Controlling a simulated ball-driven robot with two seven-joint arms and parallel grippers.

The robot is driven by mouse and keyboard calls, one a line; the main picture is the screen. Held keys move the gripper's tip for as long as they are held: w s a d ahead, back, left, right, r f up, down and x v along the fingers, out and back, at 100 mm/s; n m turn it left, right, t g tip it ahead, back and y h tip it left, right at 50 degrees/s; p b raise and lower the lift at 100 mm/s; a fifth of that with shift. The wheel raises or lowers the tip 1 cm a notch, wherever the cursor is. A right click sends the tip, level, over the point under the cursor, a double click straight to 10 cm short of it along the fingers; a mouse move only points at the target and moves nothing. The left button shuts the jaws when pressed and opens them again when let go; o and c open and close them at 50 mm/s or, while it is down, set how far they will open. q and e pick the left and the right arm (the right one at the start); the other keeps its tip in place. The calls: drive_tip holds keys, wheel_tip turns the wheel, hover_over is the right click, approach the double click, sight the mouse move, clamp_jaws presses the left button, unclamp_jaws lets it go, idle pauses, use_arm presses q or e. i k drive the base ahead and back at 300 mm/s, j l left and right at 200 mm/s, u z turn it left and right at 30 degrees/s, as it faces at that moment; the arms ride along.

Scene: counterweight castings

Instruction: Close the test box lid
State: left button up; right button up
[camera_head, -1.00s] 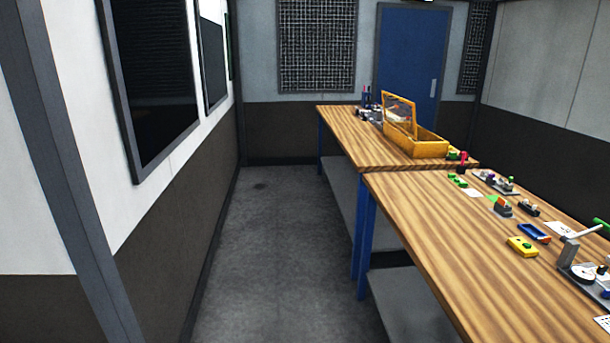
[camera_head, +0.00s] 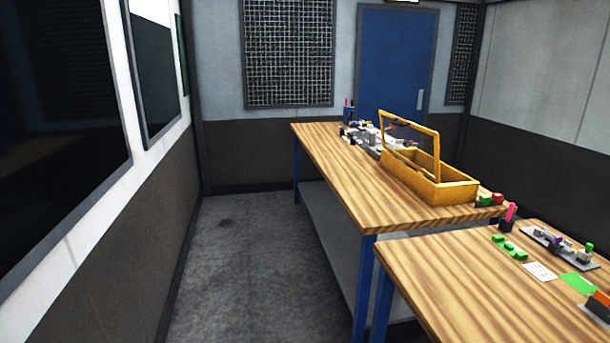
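The test box (camera_head: 432,187) is an orange-yellow box standing on the far wooden bench, towards its right front part. Its lid (camera_head: 408,148) is a yellow frame with a clear pane. The lid stands raised, tilted up at the box's left side, and the box is open at the top. Neither of my grippers is in view.
The far bench (camera_head: 335,152) also bears small devices (camera_head: 365,135) behind the box and red and green blocks (camera_head: 490,199) near its right corner. The near bench (camera_head: 455,285) carries green parts, cards and fixtures. The floor aisle (camera_head: 255,260) left of the benches is clear, with a wall beyond it.

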sight(437, 178)
drive_tip(key=i+l+z, duration=0.15)
drive_tip(key=i+z, duration=0.25)
drive_tip(key=i, duration=0.15)
drive_tip(key=i+z, duration=0.4)
drive_tip(key=i, duration=0.15)
drive_tip(key=j+z, duration=0.1)
drive_tip(key=z, duration=0.25)
drive_tip(key=i+j+z, duration=0.1)
drive_tip(key=z, duration=0.3)
drive_tip(key=i+j+z, duration=0.1)
drive_tip(key=z, duration=0.25)
